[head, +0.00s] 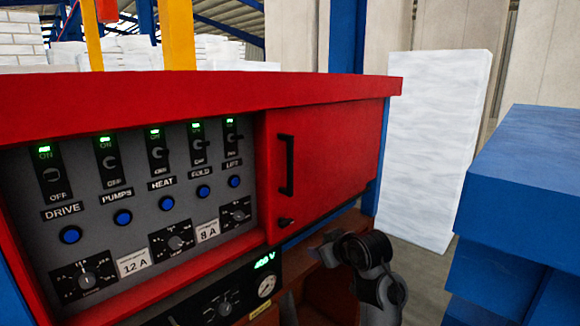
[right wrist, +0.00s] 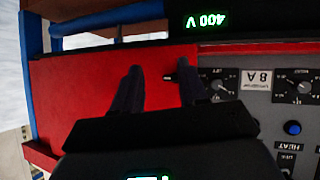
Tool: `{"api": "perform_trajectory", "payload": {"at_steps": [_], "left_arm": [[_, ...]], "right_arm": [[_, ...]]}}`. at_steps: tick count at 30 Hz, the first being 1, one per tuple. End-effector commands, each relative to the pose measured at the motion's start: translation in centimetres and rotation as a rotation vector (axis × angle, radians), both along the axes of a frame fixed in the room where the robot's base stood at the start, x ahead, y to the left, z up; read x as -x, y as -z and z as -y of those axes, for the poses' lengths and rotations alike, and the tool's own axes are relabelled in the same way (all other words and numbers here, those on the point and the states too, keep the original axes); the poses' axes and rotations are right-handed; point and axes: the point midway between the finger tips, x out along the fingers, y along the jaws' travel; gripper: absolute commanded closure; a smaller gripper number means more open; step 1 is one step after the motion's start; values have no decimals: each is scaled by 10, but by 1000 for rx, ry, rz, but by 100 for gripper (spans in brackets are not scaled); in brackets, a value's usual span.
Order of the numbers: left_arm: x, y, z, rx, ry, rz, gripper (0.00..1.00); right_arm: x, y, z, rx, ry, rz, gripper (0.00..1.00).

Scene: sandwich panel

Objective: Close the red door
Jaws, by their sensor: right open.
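The red door (head: 335,150) is the plain red panel at the right end of the cabinet front. It looks about flush with the front; I cannot tell whether it is fully shut. It bears a black upright handle (head: 288,165) and a small black knob (head: 286,222) near its lower left corner. In the right wrist view, which is upside down, the door (right wrist: 75,100) fills the left part. There my right gripper (right wrist: 160,80) is open and empty, with the knob (right wrist: 170,77) showing between its fingers. Contact is not visible. The handle is hidden there. My left gripper is not seen.
The grey switch panel (head: 185,225), with several lit switches and dials, lies left of the door. A 400 V display (head: 265,262) and gauge sit below. A blue structure (head: 525,165) stands at the right. A white slab (head: 435,140) stands behind, with open floor in front.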

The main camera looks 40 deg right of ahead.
Motion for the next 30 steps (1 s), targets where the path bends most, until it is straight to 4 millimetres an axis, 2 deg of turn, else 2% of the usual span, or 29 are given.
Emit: {"api": "perform_trajectory", "payload": {"at_steps": [1, 6, 12, 15, 21, 26, 30], "left_arm": [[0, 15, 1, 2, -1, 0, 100], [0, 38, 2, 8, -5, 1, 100], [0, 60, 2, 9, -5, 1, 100], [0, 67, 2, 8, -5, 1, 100], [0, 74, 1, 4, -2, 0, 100], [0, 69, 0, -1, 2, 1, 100], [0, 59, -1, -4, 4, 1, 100]], "right_arm": [[-9, -17, 9, -23, -9, 56, 57], [-29, -82, 27, -85, -70, 218, 57], [-37, -155, 28, -137, -171, 397, 57], [-36, -185, 25, -151, -218, 469, 57], [-34, -222, 19, -162, -276, 553, 57], [-40, -232, 16, -163, -289, 570, 57], [-57, -232, 14, -163, -289, 567, 57]]}}
